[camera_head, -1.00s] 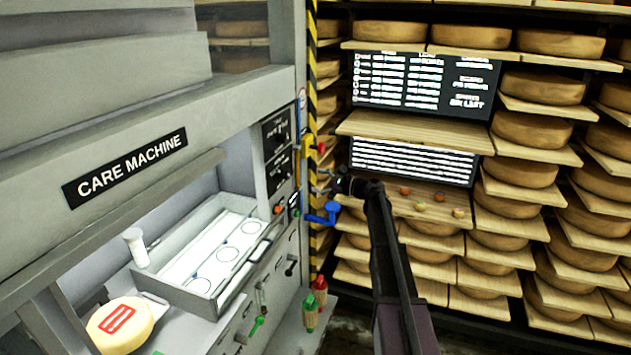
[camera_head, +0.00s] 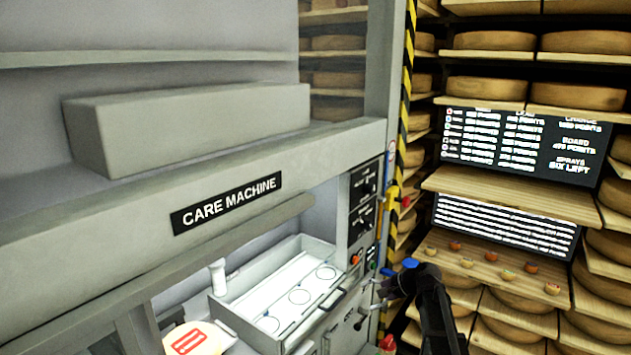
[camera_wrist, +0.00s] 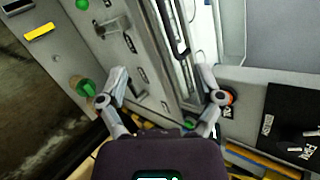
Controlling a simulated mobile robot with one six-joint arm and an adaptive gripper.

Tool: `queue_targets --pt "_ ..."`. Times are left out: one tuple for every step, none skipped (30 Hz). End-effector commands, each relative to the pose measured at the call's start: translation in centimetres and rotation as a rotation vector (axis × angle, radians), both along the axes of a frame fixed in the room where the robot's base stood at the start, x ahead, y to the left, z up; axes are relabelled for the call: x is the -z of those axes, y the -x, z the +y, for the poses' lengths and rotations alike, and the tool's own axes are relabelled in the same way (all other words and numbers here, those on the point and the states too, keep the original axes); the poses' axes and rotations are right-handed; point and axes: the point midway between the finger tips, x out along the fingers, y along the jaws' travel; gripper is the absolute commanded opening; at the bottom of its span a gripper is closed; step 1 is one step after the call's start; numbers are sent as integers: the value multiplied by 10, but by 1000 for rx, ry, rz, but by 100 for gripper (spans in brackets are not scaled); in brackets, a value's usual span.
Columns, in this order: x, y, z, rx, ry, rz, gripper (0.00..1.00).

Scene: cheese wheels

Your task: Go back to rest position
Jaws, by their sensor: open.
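My gripper (camera_head: 380,292) is in front of the care machine's control side, right of its open drawer (camera_head: 237,311). In the wrist view my gripper (camera_wrist: 160,85) has its two fingers spread wide, with nothing between them but the machine front behind. The dark arm (camera_head: 436,315) reaches up from the bottom right of the head view. The care machine (camera_head: 100,205) fills the left and middle, with its label (camera_head: 226,203) above the drawer.
A cheese with a red mark (camera_head: 188,341) sits left of the drawer, beside a white cylinder (camera_head: 217,277). A blue handle (camera_head: 410,263) is close to my gripper. Shelves of cheese wheels (camera_head: 584,42) and a small shelf with several little balls (camera_head: 490,256) stand at right.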

Motion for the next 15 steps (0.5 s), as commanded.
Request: queue_targets --pt "9 24 8 -47 69 -8 85" --pt "14 33 11 -75 111 -13 85" --pt "21 46 14 -115 169 -18 85" --pt "26 56 15 -144 210 -23 85" --pt "30 65 17 -174 251 -26 85" --pt "36 78 18 -215 304 -30 85" --pt "40 88 19 -245 345 -32 85" --pt "44 97 19 -277 385 -35 85" --pt "49 110 19 -319 438 -37 85" --pt "52 120 19 -351 478 -39 85" --pt "55 130 18 -383 516 -38 85" --pt "59 142 17 -425 567 -40 85" --pt "62 152 16 -458 606 -40 85" --pt "64 161 14 -491 643 -38 85" --pt "67 173 12 -534 689 -37 85"
